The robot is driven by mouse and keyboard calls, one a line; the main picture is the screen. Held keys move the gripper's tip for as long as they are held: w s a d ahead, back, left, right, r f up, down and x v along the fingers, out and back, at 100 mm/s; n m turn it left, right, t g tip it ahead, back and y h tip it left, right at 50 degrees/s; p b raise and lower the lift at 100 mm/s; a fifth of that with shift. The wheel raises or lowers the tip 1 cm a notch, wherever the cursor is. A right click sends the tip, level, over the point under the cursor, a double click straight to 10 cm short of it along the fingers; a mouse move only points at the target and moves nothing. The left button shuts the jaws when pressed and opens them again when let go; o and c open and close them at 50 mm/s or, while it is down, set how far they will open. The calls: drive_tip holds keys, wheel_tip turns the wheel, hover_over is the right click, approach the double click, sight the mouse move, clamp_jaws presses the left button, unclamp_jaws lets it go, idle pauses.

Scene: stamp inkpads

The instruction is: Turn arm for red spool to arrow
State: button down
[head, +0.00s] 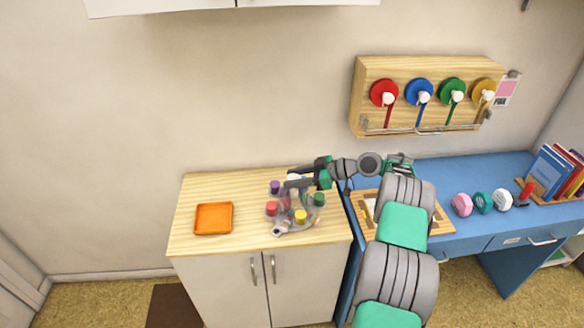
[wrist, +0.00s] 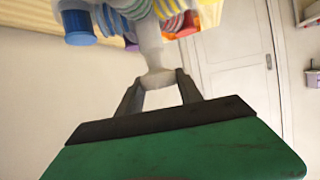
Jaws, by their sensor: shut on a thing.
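A round holder (head: 290,222) with several colored spools stands on the wooden cabinet top. The red spool (head: 271,208) is at its left side, with purple behind it and yellow and green to its right. My gripper (head: 291,183) reaches in from the right at the back of the holder. In the wrist view my gripper (wrist: 158,82) is shut on a pale grey-white arm (wrist: 151,45) that runs up between the spools. I cannot tell which spool this arm belongs to. No arrow can be made out.
An orange tray (head: 213,218) lies left of the holder. A blue desk (head: 465,240) with stamps and books stands to the right. A wall rack (head: 430,75) holds red, blue, green and yellow discs.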

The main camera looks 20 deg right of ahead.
drive_tip(key=shift+d, duration=0.1)
idle(0.3)
drive_tip(key=c, duration=0.8)
unclamp_jaws()
drive_tip(key=shift+d, duration=0.1)
drive_tip(key=shift+r, duration=0.15)
drive_tip(key=r+p, duration=0.1)
drive_tip(key=r, duration=0.3)
drive_tip(key=shift+s+p, duration=0.2)
drive_tip(key=shift+p, duration=0.2)
drive_tip(key=s+a+r+p, duration=0.2)
drive_tip(key=s+r, duration=0.6)
drive_tip(key=s, duration=0.5)
drive_tip(key=shift+s+a+r+p, duration=0.15)
drive_tip(key=shift+a+r+p, duration=0.15)
drive_tip(key=shift+p, duration=0.2)
drive_tip(key=shift+c, duration=0.2)
